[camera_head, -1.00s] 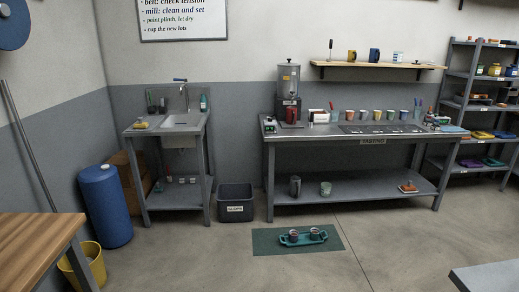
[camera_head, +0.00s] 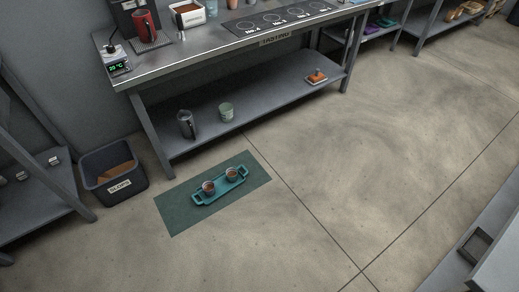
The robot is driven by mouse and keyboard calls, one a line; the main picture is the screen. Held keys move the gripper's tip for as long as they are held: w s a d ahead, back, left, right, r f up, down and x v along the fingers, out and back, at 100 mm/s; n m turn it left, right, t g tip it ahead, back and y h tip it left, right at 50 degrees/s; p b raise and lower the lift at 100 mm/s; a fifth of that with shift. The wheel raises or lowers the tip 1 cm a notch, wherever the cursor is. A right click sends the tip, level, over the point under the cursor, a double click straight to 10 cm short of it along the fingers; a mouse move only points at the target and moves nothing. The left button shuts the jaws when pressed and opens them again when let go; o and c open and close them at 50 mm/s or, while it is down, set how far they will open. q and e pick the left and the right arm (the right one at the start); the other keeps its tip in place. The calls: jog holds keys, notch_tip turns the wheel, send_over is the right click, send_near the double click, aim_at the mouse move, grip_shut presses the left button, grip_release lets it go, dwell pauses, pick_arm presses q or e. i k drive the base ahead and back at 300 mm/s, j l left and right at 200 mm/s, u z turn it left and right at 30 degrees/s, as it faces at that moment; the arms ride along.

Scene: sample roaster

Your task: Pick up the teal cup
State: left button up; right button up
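No cup that is clearly teal shows now. A pale green cup (camera_head: 226,112) stands upright on the lower shelf of the tasting bench. A teal tray (camera_head: 208,200) with two handles lies on a dark green mat (camera_head: 178,214) on the floor. It bears two small cups, a left one (camera_head: 208,187) and a right one (camera_head: 232,174), both with brown contents; their own colour is hard to tell. The row of cups on the bench top is outside the view. Neither of my grippers is in view.
The tasting bench (camera_head: 205,50) stands behind the mat, with a grey metal jug (camera_head: 186,124) on its lower shelf (camera_head: 270,97). A dark slops bin (camera_head: 113,178) stands left of the mat. A grey surface (camera_head: 500,255) is at the lower right. The floor between is clear.

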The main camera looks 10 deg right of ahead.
aim_at(231, 173)
jog(key=i+l+z, duration=0.1)
jog(key=i+z, duration=0.3)
jog(key=i, duration=0.25)
jog(key=i+z, duration=0.35)
jog(key=i, duration=0.3)
jog(key=i+l+u, duration=0.15)
jog(key=i+u, duration=0.25)
jog(key=i+l+u, duration=0.35)
jog(key=i+j, duration=0.05)
jog(key=i, duration=0.05)
